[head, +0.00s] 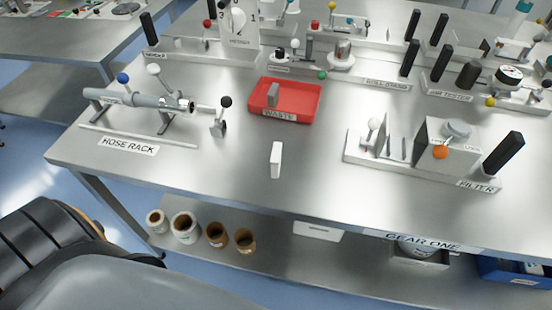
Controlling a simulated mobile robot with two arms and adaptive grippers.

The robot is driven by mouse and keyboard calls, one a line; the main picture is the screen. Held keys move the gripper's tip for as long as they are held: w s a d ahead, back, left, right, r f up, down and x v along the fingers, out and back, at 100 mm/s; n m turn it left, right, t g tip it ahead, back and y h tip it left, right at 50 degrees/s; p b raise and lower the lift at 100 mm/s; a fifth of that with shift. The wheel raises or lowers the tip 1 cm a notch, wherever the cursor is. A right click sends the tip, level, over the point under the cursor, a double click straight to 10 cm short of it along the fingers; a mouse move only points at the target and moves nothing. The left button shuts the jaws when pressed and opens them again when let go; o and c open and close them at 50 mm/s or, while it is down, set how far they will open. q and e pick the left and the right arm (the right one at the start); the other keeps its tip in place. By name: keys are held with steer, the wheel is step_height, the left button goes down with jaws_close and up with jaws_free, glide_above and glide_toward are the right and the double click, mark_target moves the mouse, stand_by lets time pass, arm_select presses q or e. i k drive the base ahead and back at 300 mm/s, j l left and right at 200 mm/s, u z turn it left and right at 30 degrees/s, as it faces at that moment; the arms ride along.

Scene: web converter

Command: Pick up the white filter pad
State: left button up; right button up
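A small white pad (276,159) stands upright on the bare metal table top, near the front edge and in front of the red tray. It looks like a thin white block and nothing touches it. A grey pad (272,95) stands in the red tray labelled WASTE (317,100). To the right is the station labelled FILTER (420,165), with a grey housing, an orange knob (440,152), a white-topped lever and a black handle. Neither of my grippers shows in the head view.
The HOSE RACK (140,101) stands at the left, with a small black-knobbed lever (220,118) beside it. More labelled stations line the back and right. The table around the white pad is clear. Several rolls (185,228) sit on the lower shelf.

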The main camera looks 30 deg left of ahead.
mark_target(275, 160)
steer(key=k+j+z, duration=0.2)
steer(key=j, duration=0.2)
steer(key=k+j+z, duration=0.1)
steer(key=j+z, duration=0.15)
steer(key=j, duration=0.15)
steer(key=k+j+z, duration=0.2)
steer(key=j, duration=0.2)
